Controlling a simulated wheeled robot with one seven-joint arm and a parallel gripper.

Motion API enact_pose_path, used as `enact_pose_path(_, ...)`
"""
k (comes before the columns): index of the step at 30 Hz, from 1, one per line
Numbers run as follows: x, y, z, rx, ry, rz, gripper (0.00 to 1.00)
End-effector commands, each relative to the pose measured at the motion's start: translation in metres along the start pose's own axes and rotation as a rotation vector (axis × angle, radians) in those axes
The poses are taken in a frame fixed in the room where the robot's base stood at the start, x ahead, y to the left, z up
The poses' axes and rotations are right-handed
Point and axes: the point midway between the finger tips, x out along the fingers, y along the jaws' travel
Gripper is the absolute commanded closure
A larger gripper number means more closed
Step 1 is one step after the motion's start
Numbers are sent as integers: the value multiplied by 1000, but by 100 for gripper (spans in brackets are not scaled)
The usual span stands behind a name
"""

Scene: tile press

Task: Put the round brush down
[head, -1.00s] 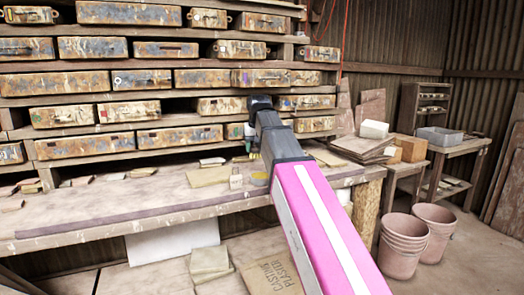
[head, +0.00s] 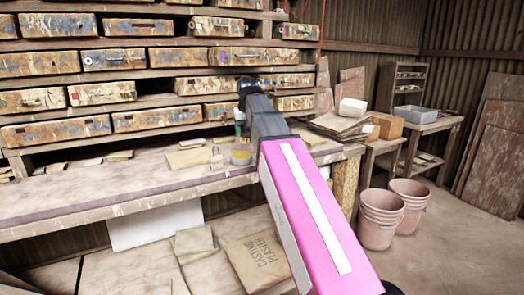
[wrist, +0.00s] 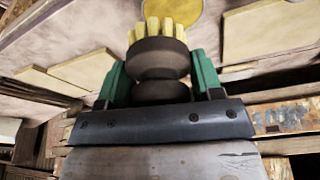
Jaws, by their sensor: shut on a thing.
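The round brush (wrist: 160,58) has a dark rounded body and short pale yellow bristles. In the wrist view it sits between the green fingers of my gripper (wrist: 160,68), which is shut on its dark body. The bristles point to the top of the picture. In the head view my gripper is mostly hidden behind my arm, above the back of the long workbench (head: 120,188); the brush cannot be made out there.
A round yellow thing (head: 241,158) stands on the bench just below my gripper; it also shows in the wrist view (wrist: 174,10). Pale tiles (head: 190,158) lie beside it. Shelves of moulds (head: 150,120) rise behind. Buckets (head: 380,217) stand on the floor at right.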

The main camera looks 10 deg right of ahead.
Motion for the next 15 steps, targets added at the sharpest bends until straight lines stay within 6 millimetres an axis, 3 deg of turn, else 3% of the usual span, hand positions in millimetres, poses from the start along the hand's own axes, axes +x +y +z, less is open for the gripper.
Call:
enact_pose_path(9,44,58,-16,4,-2,0,59)
enact_pose_path(15,58,78,-21,2,0,0,59)
